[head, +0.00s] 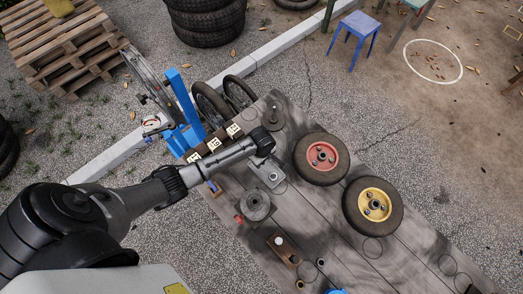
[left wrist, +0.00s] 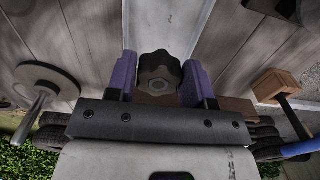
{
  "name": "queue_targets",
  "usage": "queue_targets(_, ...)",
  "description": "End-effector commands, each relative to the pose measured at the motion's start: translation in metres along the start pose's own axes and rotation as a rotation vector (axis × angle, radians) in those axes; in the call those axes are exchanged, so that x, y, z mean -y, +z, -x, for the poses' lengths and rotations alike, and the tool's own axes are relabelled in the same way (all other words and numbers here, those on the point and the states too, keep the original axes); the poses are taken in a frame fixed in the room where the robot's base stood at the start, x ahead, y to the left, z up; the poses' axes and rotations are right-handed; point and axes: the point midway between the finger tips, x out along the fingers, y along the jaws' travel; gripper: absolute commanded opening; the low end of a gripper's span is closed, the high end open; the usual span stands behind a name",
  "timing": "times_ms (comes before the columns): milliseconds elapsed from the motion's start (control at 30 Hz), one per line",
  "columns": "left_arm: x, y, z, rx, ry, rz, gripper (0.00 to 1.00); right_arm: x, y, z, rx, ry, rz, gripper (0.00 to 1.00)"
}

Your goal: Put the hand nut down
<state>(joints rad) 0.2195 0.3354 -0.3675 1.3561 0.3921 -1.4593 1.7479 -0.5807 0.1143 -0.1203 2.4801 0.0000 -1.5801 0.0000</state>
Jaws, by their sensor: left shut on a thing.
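My left gripper (left wrist: 160,80) has two purple fingers, and they are shut on the dark, lobed hand nut (left wrist: 158,66). A round hole or recess shows in the face of the nut. In the head view my left gripper (head: 264,143) is over the upper left part of the plank table (head: 335,235), and its fingers and the nut are hidden there. A light grey metal plate (head: 268,175) lies just below the gripper in the picture. I cannot tell whether the nut touches any surface. My right gripper is in neither view.
A red-hubbed wheel (head: 321,158) and a yellow-hubbed wheel (head: 373,205) lie to the right. A grey disc with a hub (head: 257,205) and a wooden block (head: 284,250) lie lower down. Numbered blocks (head: 214,144) line the left edge. Bare planks show between the things.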

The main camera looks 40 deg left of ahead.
Motion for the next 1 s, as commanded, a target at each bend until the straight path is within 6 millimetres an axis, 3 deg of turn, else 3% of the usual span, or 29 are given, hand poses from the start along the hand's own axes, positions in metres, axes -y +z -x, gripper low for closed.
queue_targets(300, 0.0, -0.001, -0.035, -0.001, -0.002, 0.0, 0.19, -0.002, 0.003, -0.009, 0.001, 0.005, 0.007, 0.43)
queue_targets(800, 0.0, 0.0, -0.043, -0.001, -0.001, 0.001, 0.19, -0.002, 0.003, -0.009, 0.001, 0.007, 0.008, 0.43)
queue_targets(833, 0.0, -0.001, -0.043, -0.001, -0.001, 0.001, 0.49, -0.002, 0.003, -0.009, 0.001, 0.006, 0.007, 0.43)
queue_targets(933, 0.0, -0.001, -0.043, -0.001, 0.0, 0.0, 0.58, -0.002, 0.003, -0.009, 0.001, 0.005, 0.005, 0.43)
queue_targets(1000, 0.0, -0.001, -0.042, -0.001, 0.0, 0.0, 0.58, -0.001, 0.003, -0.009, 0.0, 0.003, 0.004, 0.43)
